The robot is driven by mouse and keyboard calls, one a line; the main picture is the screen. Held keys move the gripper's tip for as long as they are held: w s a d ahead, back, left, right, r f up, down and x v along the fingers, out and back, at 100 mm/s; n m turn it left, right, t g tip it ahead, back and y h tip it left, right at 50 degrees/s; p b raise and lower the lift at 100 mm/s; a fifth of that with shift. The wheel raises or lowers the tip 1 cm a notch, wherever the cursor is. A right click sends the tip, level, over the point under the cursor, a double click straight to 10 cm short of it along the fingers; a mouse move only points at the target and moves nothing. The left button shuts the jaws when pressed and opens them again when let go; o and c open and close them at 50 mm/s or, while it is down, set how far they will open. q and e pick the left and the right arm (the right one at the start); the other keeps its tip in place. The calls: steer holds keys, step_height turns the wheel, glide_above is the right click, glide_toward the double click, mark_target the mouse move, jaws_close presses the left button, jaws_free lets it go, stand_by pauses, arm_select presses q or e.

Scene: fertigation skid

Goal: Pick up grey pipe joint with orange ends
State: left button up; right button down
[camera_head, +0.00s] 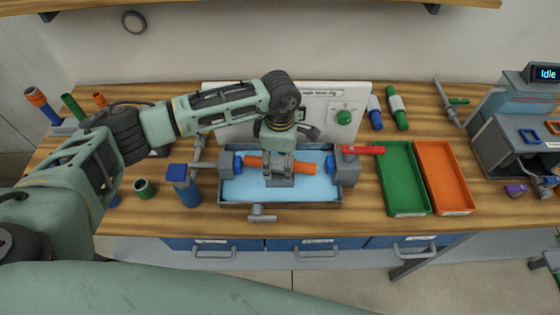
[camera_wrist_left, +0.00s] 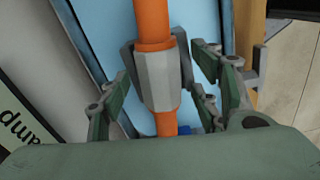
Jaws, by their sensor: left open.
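The grey pipe joint with orange ends (camera_wrist_left: 158,80) lies between the open fingers of my left gripper (camera_wrist_left: 165,90) in the left wrist view. Its middle is a faceted grey body. In the head view its orange end (camera_head: 297,168) shows to the right of my left gripper (camera_head: 278,172), and the other end shows to the left. The joint sits over the blue-bottomed tray (camera_head: 240,190) of the rig. The gripper is above it, with fingers on either side. Whether the fingers touch it cannot be told. My right gripper is not in view.
A grey clamp with a red handle (camera_head: 362,150) stands at the tray's right side. A green tray (camera_head: 403,212) and an orange tray (camera_head: 450,211) lie farther right. A blue bottle (camera_head: 187,190) stands left of the rig. The white panel (camera_head: 350,95) rises behind.

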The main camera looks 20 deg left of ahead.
arm_select(q)
steer(key=c, duration=1.4)
steer(key=shift+r, duration=0.15)
